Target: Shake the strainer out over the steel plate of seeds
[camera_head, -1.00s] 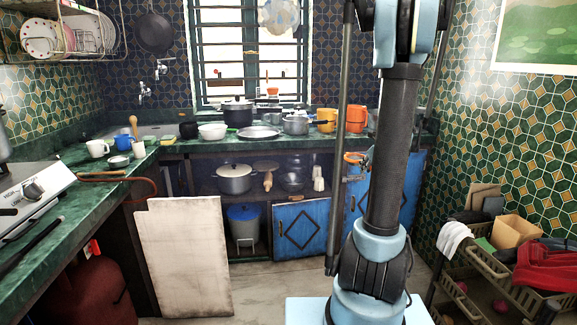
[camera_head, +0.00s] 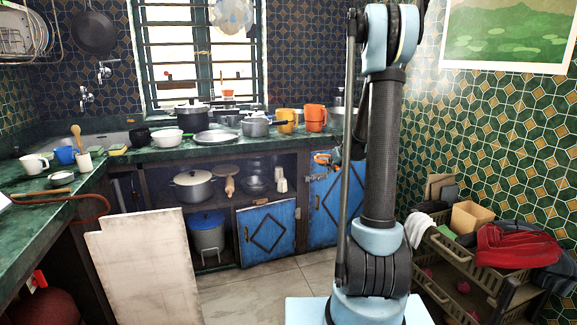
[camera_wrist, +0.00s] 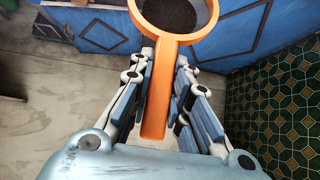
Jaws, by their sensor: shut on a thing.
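My gripper (camera_wrist: 165,62) is shut on the handle of the orange strainer (camera_wrist: 161,88). The strainer's round bowl is at the top of the wrist view and looks dark inside. I cannot tell whether that is mesh or contents. In the head view a bit of the orange strainer (camera_head: 322,158) shows left of my arm, in front of the blue doors and below the counter edge. My gripper is mostly hidden there. A shallow steel plate (camera_head: 214,137) lies on the green back counter, left of and apart from the strainer. No seeds can be made out on it.
A pale board (camera_head: 145,265) leans below the left counter. Crates (camera_head: 470,260) stand at right. Some floor (camera_head: 270,287) is clear.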

